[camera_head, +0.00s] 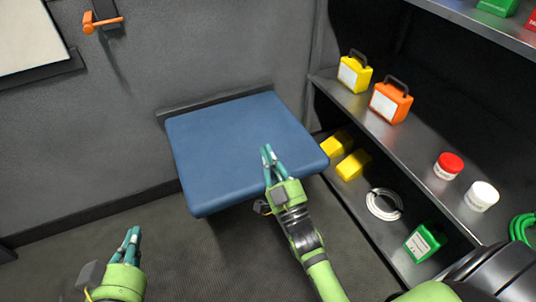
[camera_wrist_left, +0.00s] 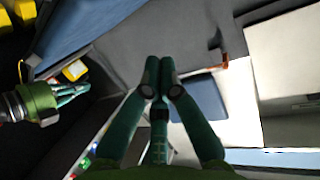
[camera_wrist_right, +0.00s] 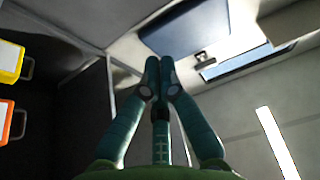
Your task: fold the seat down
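The blue seat (camera_head: 235,140) extends out from the grey wall, its broad padded face turned up and looking about level. A dark strip (camera_head: 215,98) runs along its wall edge. My right gripper (camera_head: 268,155) shows over the seat's front part, fingers together and empty; I cannot tell whether it touches the seat. My left gripper (camera_head: 133,235) is lower left of the seat, clear of it, fingers together and empty. In the left wrist view part of a blue surface (camera_wrist_left: 85,30) shows at upper left, and my closed left fingers (camera_wrist_left: 159,62) are in the middle. The right wrist view shows closed right fingers (camera_wrist_right: 159,62).
A shelf unit on the right holds a yellow case (camera_head: 354,75), an orange case (camera_head: 390,103), a red-lidded jar (camera_head: 448,166), a white jar (camera_head: 481,196) and a green box (camera_head: 425,242). An orange handle (camera_head: 103,23) is on the wall. The floor at left is clear.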

